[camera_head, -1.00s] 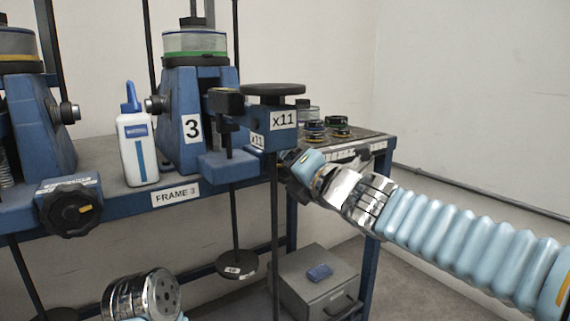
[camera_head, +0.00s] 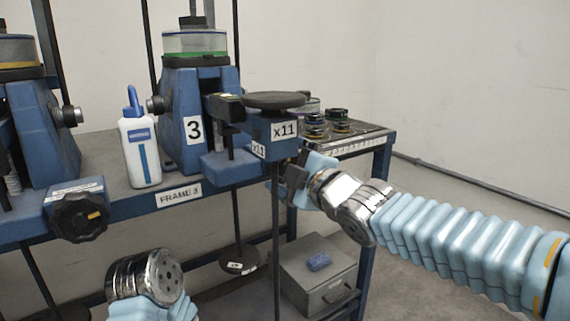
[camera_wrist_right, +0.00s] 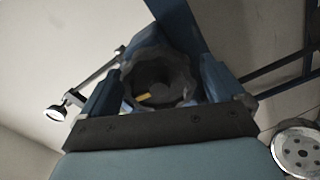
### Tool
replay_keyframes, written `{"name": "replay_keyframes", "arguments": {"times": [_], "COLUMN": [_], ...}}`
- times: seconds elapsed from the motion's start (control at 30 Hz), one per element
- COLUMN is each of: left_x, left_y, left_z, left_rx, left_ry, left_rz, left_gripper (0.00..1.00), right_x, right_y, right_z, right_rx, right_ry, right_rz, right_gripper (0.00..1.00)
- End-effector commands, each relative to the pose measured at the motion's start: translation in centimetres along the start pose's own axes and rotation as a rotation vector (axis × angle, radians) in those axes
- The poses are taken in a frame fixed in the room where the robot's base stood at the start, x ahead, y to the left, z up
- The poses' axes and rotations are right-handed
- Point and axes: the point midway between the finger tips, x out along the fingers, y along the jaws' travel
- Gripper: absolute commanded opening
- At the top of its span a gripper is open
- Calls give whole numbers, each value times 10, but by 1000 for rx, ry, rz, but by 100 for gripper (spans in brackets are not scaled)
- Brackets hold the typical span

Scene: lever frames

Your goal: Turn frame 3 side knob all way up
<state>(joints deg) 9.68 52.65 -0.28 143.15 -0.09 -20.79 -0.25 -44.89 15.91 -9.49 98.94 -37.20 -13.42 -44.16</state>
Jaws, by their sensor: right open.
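Frame 3 (camera_head: 183,115) is a blue stand marked "3" on the bench, with a "FRAME 3" label (camera_head: 179,196) on the bench edge. My right gripper (camera_head: 290,182) is at the bench's right front, beside and below the blue x11 block (camera_head: 272,133). In the right wrist view, a dark scalloped knob (camera_wrist_right: 158,75) with a yellow mark sits between the open fingers of my right gripper (camera_wrist_right: 156,88). I cannot tell whether the fingers touch it. This knob is hidden in the head view. My left gripper is not in view.
A similar black knob (camera_head: 79,216) with a yellow mark is on the bench front at left. A white bottle with a blue cap (camera_head: 140,150) stands left of frame 3. Rods with a hanging weight (camera_head: 239,259) and a grey box (camera_head: 318,272) are below.

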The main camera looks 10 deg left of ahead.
Motion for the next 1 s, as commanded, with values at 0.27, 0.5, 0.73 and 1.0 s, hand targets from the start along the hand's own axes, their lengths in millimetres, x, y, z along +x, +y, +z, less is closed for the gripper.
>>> {"name": "replay_keyframes", "arguments": {"times": [0.27, 0.5, 0.73, 1.0], "left_x": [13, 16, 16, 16], "left_y": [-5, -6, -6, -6], "left_z": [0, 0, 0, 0], "left_rx": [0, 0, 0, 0], "left_ry": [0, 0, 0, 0], "left_rz": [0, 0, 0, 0], "left_gripper": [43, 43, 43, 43], "right_x": [-33, -58, -60, -48], "right_y": [-1, 0, 0, -37], "right_z": [1, 0, 0, 34], "right_rx": [-1, -1, -2, 92], "right_ry": [0, 0, 0, -58], "right_rz": [2, 2, 0, -61], "right_gripper": [96, 96, 96, 96]}}
